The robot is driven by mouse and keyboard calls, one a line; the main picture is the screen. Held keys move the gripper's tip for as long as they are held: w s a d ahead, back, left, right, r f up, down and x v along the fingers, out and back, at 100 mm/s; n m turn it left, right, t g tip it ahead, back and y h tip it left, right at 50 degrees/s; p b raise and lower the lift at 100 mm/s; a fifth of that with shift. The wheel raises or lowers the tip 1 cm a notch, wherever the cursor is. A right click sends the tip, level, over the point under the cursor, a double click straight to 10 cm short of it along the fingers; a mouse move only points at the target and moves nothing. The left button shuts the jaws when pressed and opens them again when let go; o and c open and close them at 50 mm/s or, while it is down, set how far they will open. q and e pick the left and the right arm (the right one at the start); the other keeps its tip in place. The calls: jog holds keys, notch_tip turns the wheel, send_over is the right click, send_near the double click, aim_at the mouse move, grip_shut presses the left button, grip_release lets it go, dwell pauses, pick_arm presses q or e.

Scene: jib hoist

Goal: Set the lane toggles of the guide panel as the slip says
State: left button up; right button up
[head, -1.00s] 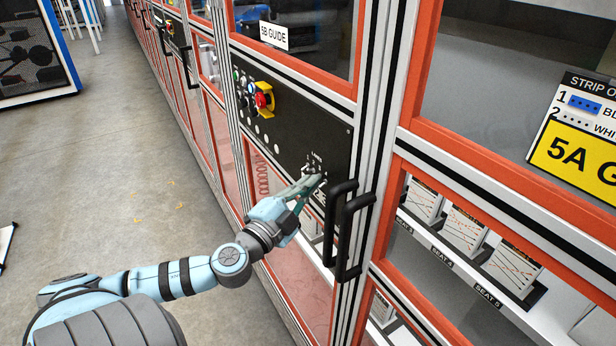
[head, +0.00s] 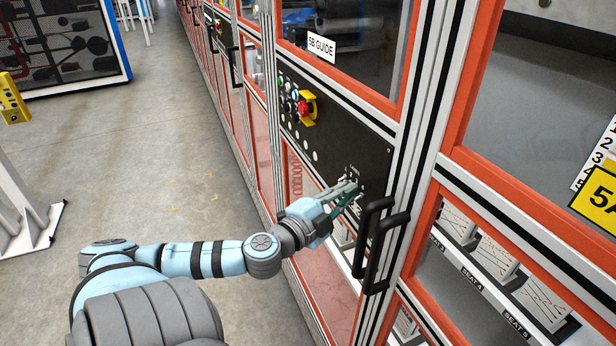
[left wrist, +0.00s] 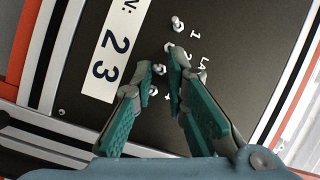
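The black 5B guide panel (head: 372,160) carries a group of small lane toggles at its lower right, partly covered by my left gripper (head: 352,188). In the left wrist view, a metal toggle (left wrist: 177,22) by the number 1 stands clear of the fingers. Another toggle (left wrist: 168,47) and a lower one (left wrist: 157,69) sit around the gap between the fingertips (left wrist: 161,60). The fingers are apart with nothing clearly held; contact cannot be told. A white strip (left wrist: 108,50) on the panel reads "2 3" after a cut-off word. My right gripper is not in view.
A red button with a yellow guard (head: 304,108) and small round buttons are on the panel's far end. Black door handles (head: 378,245) stick out close to the right of my gripper. Open floor (head: 170,150) lies left of the cabinets.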

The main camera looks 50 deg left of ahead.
pick_arm(q)
jog(key=f+t+b, duration=0.1)
jog(key=b, duration=0.2)
jog(key=f+n+t+b, duration=0.1)
jog(key=b, duration=0.3)
jog(key=shift+s+d+f, duration=0.1)
jog(key=shift+s+f, duration=0.1)
jog(key=shift+s, duration=0.2)
jog(key=s+f+y+p, duration=0.1)
jog(key=s+f+p, duration=0.2)
jog(key=s, duration=1)
jog(key=s+a+f+n+g+y, duration=0.1)
jog(key=s+a+f+g, duration=0.1)
jog(key=a+f, duration=0.3)
jog(key=s+a+f+n+g+y+b, duration=0.1)
jog(key=a+f+g, duration=0.4)
jog(key=f, duration=0.9)
jog(key=s+a+f+n+g+y, duration=0.2)
jog(key=s+a+f, duration=0.3)
jog(key=f, duration=0.4)
jog(key=shift+s+f+g+y+b, duration=0.2)
jog(key=shift+f+g+y+b, duration=0.2)
jog(key=shift+g+y, duration=0.35)
